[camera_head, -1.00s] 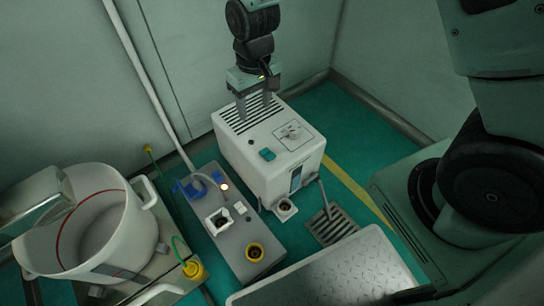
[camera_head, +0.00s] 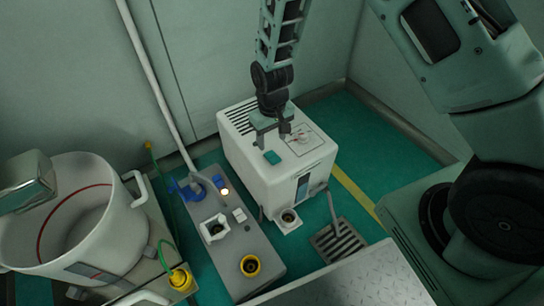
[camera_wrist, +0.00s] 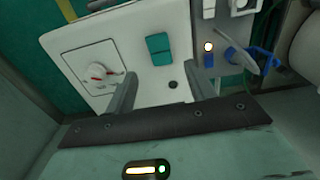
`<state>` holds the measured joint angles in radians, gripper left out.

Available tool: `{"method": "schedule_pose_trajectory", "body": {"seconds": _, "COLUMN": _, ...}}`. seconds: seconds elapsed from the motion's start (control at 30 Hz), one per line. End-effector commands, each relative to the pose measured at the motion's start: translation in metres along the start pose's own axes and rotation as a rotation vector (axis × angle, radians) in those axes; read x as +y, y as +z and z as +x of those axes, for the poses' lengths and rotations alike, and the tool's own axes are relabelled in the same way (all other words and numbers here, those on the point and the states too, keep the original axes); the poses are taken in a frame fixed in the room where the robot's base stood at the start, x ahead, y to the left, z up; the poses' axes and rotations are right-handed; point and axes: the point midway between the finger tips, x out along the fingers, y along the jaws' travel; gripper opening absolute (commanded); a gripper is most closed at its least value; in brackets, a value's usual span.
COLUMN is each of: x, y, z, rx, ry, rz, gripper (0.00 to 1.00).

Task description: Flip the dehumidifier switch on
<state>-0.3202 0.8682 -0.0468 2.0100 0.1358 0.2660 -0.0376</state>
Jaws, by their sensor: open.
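The dehumidifier (camera_head: 262,172) is a white box with a slotted grille on top, standing on the green floor. Its teal rocker switch (camera_head: 272,157) is on the top face near the front left, and a round dial (camera_head: 302,137) sits to its right. My gripper (camera_head: 272,140) is over the top, just behind the switch. In the wrist view the open, empty fingers (camera_wrist: 162,92) point toward the panel. There the teal switch (camera_wrist: 160,49) lies beyond the fingertips, between their lines, with the dial (camera_wrist: 99,74) to the left. I cannot tell whether the fingers touch the panel.
A metal platform (camera_head: 350,285) is in front, and a floor grate (camera_head: 338,240) lies to the right.

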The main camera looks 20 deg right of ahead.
Motion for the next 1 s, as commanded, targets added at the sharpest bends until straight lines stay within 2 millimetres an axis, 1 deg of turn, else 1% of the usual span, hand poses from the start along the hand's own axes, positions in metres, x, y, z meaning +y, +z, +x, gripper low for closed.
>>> {"method": "schedule_pose_trajectory", "body": {"seconds": 0.03, "x": 0.000, "y": 0.001, "z": 0.017, "rx": -0.004, "ry": 0.000, "rz": 0.000, "gripper": 0.55}}
{"method": "schedule_pose_trajectory", "body": {"seconds": 0.1, "x": 0.000, "y": 0.001, "z": 0.030, "rx": -0.002, "ry": 0.000, "rz": 0.001, "gripper": 0.55}}
{"method": "schedule_pose_trajectory", "body": {"seconds": 0.3, "x": 0.000, "y": 0.000, "z": 0.059, "rx": -0.001, "ry": 0.000, "rz": 0.001, "gripper": 0.55}}
{"method": "schedule_pose_trajectory", "body": {"seconds": 0.5, "x": 0.000, "y": 0.001, "z": 0.071, "rx": -0.001, "ry": 0.000, "rz": 0.000, "gripper": 0.55}}
{"method": "schedule_pose_trajectory", "body": {"seconds": 0.8, "x": 0.000, "y": 0.000, "z": 0.071, "rx": 0.000, "ry": 0.000, "rz": 0.000, "gripper": 0.55}}
{"method": "schedule_pose_trajectory", "body": {"seconds": 0.87, "x": 0.000, "y": 0.000, "z": 0.071, "rx": 0.000, "ry": 0.000, "rz": 0.000, "gripper": 0.38}}
{"method": "schedule_pose_trajectory", "body": {"seconds": 0.9, "x": 0.000, "y": 0.000, "z": 0.071, "rx": 0.000, "ry": 0.000, "rz": 0.000, "gripper": 0.27}}
{"method": "schedule_pose_trajectory", "body": {"seconds": 0.97, "x": 0.000, "y": 0.000, "z": 0.071, "rx": 0.000, "ry": 0.000, "rz": 0.000, "gripper": 0.10}}
{"method": "schedule_pose_trajectory", "body": {"seconds": 1.0, "x": 0.000, "y": 0.000, "z": 0.071, "rx": 0.000, "ry": 0.000, "rz": 0.000, "gripper": 0.10}}
